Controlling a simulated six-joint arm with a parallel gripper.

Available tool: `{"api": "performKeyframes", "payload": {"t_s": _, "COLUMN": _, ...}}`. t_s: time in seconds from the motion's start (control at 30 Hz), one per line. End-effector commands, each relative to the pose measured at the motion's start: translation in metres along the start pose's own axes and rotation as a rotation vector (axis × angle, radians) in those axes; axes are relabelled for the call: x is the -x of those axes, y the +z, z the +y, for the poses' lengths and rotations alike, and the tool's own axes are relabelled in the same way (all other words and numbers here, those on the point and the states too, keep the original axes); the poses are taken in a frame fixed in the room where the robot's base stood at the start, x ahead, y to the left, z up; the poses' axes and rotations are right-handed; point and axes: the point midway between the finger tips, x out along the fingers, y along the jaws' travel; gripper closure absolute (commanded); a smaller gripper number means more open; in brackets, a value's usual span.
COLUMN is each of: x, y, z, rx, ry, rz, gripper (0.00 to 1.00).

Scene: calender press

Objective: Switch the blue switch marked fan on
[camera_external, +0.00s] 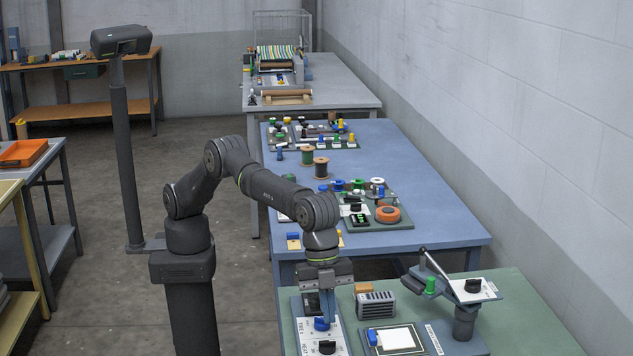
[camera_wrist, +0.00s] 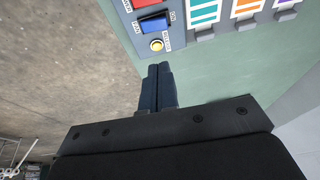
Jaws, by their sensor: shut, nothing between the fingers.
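The blue switch (camera_wrist: 155,26) sits on a grey panel (camera_wrist: 189,18) at the top of the wrist view, with a FAN label on its left and ON on its right. Whether its rocker is on or off I cannot tell. My gripper (camera_wrist: 158,66) is shut and empty, its fingertips below the switch in the picture and apart from it. In the external view my gripper (camera_external: 326,308) points down over the near green table, by the panel with knobs.
A red switch (camera_wrist: 150,4) is just above the blue one, and a round yellow-lit button (camera_wrist: 156,44) just below.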

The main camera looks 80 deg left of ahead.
Motion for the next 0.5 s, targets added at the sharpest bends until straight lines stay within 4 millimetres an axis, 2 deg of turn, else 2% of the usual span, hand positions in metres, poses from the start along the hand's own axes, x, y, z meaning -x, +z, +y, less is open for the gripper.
{"api": "performKeyframes", "payload": {"t_s": 0.2, "x": 0.0032, "y": -0.0016, "z": -0.0067, "rx": 0.0, "ry": -0.001, "rz": 0.0, "gripper": 1.0}}
{"api": "performKeyframes", "payload": {"t_s": 0.5, "x": 0.0001, "y": -0.0013, "z": -0.0062, "rx": 0.0, "ry": 0.0, "rz": -0.001, "gripper": 1.0}}
